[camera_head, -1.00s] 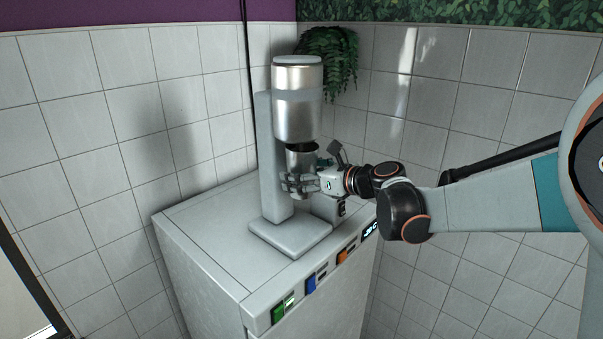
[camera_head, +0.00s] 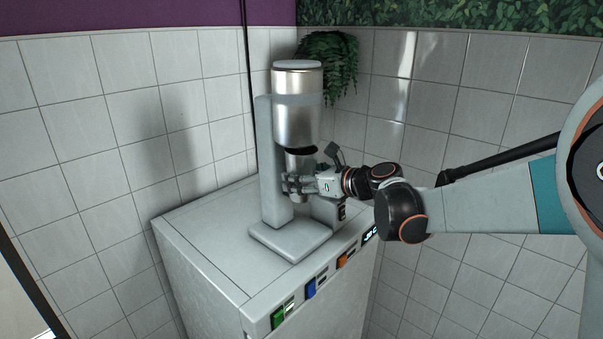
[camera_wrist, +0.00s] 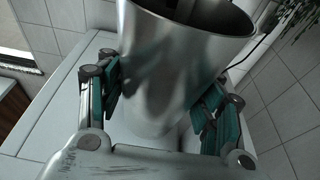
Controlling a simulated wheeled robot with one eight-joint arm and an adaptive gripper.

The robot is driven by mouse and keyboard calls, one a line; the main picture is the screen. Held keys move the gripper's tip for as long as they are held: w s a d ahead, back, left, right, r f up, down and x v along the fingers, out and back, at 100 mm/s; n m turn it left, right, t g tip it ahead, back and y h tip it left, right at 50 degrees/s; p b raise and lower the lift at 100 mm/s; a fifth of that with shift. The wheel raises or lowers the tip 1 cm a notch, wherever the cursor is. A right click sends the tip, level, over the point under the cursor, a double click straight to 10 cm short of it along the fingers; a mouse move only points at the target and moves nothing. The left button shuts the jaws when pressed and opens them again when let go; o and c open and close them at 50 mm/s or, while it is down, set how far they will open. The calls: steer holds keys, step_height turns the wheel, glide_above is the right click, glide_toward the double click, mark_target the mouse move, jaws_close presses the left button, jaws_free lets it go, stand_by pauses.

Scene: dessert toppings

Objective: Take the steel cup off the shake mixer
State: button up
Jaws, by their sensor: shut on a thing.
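The shake mixer (camera_head: 297,105) stands on a white cabinet, with a metal motor head on a pale column and a flat base. The steel cup (camera_head: 300,160) is upright just under the motor head, above the base. In the wrist view the cup (camera_wrist: 175,65) fills the middle, its open rim at the top right. My gripper (camera_head: 300,185) comes from the right and is shut around the cup, with one finger on each side. In the wrist view the fingers of my gripper (camera_wrist: 162,95) touch its wall. Whether the mixer's spindle is inside the cup cannot be told.
Tiled walls (camera_head: 110,120) stand close behind and left. A hanging plant (camera_head: 335,62) is behind the mixer. The cabinet top left of the mixer is bare.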

mark_target(306, 200)
steer(key=shift+s+r, duration=0.1)
steer(key=shift+r, duration=0.1)
steer(key=shift+s+d+r+g+h+p, duration=0.1)
steer(key=shift+s+d+g+h+p, duration=0.15)
steer(key=shift+h+p, duration=0.2)
steer(key=shift+d, duration=0.1)
steer(key=shift+f, duration=0.2)
steer(key=shift+d+f+b, duration=0.1)
steer(key=shift+f+b, duration=1)
steer(key=shift+f, duration=0.3)
steer(key=shift+s+d+f+y+b, duration=0.1)
steer(key=shift+f+b, duration=0.5)
steer(key=shift+b, duration=0.15)
steer(key=shift+s+d+f+y+b, duration=0.1)
steer(key=shift+f+y+b, duration=0.05)
steer(key=shift+f+b, duration=0.55)
steer(key=shift+s+d+f+y+b, duration=0.1)
steer(key=shift+f+b, duration=0.4)
steer(key=shift+b, duration=0.3)
